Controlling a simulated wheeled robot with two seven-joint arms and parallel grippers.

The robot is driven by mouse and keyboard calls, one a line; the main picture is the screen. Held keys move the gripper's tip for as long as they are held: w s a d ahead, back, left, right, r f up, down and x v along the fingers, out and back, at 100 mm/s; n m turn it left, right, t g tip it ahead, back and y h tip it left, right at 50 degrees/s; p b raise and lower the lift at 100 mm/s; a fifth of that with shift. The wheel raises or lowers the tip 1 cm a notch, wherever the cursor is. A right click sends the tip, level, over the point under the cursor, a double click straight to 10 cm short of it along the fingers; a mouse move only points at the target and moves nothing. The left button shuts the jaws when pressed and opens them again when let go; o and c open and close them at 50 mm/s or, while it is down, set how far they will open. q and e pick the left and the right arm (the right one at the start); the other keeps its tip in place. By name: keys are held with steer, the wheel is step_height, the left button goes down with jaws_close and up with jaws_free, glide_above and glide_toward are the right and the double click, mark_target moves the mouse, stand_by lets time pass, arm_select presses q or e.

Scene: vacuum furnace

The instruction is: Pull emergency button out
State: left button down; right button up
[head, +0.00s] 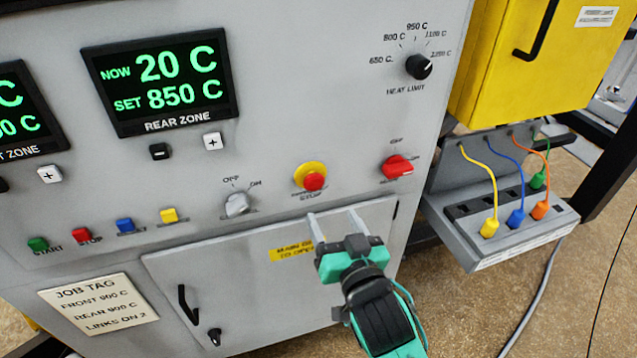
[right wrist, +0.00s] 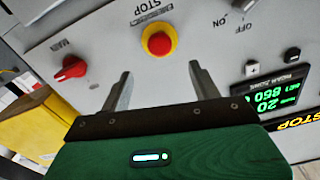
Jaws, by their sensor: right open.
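The emergency button (head: 314,182) is a red mushroom head on a yellow collar (head: 309,171) on the grey furnace panel. In the right wrist view the button (right wrist: 159,43) shows upside down, above the gap between my fingers. My right gripper (head: 334,214) is open and empty, just below the button in the head view, with its fingers pointing at the panel. In the right wrist view the right gripper (right wrist: 162,88) has its two fingers spread apart and not touching the button. My left gripper is not in view.
A red main switch (head: 397,167) sits right of the button, a grey off/on knob (head: 238,204) left. A cabinet door (head: 240,270) lies below. A yellow box (head: 535,50) and a socket strip (head: 510,230) with coloured plugs stand at the right.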

mark_target(316, 185)
steer(key=p+x, duration=0.2)
steer(key=x, duration=0.7)
steer(key=shift+w, duration=0.15)
steer(key=shift+w+a+f+p, duration=0.1)
steer(key=shift+w+a+p, duration=0.1)
steer(key=shift+w+p, duration=0.2)
